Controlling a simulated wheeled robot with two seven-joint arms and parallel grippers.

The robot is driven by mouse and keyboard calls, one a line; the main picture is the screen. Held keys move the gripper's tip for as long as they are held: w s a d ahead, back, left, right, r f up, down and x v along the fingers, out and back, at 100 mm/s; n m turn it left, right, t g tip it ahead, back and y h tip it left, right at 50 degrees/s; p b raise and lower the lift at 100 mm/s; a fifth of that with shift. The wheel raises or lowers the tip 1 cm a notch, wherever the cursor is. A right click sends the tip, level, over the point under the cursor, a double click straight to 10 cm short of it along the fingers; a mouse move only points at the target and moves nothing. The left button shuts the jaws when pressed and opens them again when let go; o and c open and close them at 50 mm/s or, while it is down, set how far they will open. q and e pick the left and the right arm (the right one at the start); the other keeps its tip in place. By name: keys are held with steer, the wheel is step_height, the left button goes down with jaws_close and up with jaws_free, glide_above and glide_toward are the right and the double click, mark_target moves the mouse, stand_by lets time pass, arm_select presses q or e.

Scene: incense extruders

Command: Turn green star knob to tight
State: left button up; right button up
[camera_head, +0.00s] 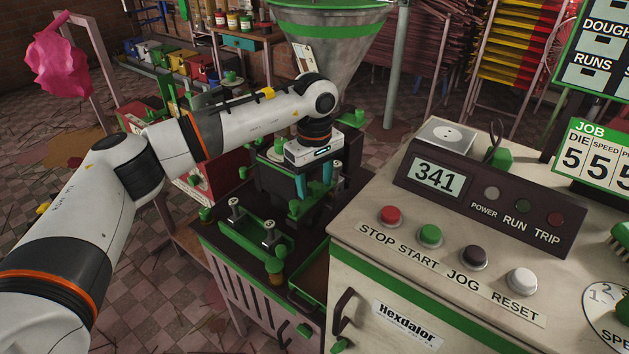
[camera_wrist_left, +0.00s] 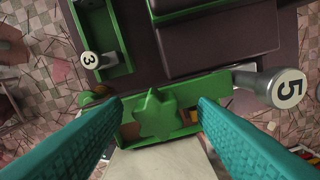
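The green star knob (camera_wrist_left: 156,117) shows in the left wrist view, on a green bracket at the machine's dark block. My left gripper (camera_wrist_left: 161,102) has its two teal fingers apart, one on each side of the knob, with a gap visible on both sides. In the head view my left gripper (camera_head: 314,182) points down over the green and dark extruder parts. I cannot clearly pick out the knob there. My right gripper is in neither view.
A cream control cabinet (camera_head: 380,262) with several buttons stands close on the right. A large funnel hopper (camera_head: 335,45) rises behind my gripper. Posts marked 3 (camera_wrist_left: 91,60) and 5 (camera_wrist_left: 286,88) stand near the knob. A green-edged tray (camera_head: 312,285) lies below.

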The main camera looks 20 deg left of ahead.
mark_target(314, 184)
arm_select(q)
step_height(314, 184, up, 12)
steer(key=shift+b, duration=0.4)
stand_by(0.3)
steer(key=shift+f, duration=0.1)
